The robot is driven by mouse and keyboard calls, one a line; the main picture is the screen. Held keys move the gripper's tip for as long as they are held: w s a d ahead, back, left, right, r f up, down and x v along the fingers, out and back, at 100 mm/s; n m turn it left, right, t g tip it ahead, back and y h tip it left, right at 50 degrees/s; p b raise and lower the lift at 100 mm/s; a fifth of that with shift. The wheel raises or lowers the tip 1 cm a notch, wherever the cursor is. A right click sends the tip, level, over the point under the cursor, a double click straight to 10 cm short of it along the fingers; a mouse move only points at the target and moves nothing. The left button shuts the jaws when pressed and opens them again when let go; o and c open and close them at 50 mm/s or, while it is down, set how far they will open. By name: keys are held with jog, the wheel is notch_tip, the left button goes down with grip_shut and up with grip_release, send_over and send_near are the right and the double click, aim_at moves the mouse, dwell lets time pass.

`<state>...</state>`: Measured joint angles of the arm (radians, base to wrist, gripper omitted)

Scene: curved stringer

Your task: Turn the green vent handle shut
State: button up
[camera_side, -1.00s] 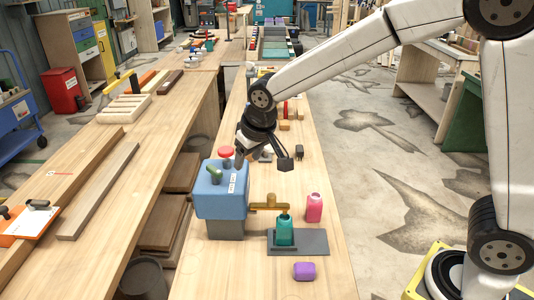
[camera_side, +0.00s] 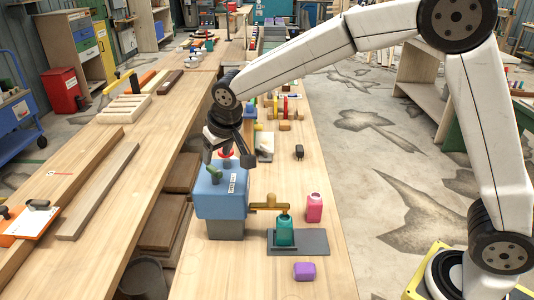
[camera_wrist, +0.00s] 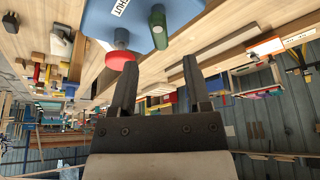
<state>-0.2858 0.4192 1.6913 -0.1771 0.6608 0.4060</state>
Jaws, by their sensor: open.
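The green vent handle (camera_side: 214,175) stands on top of the blue box (camera_side: 221,202), near its front. In the wrist view the green handle (camera_wrist: 158,27) lies just beyond the gap between my fingertips, and a label ending in "HUT" is on the blue box (camera_wrist: 100,25). My gripper (camera_side: 227,160) is open above the back of the box, with empty fingers. The wrist view shows the fingers (camera_wrist: 160,60) spread apart, with the handle not between them. A red knob (camera_wrist: 122,59) on the same box is close to the left finger; it also shows below my gripper in the side view (camera_side: 226,153).
A brass tap (camera_side: 268,205) sticks out right of the box, over a teal bottle (camera_side: 284,232) on a grey plate (camera_side: 314,241). A pink bottle (camera_side: 314,208) and a purple block (camera_side: 304,271) stand nearby. Small items lie on the bench behind.

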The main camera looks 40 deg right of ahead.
aim_at(214, 168)
jog(key=shift+x, duration=2.55)
grip_shut()
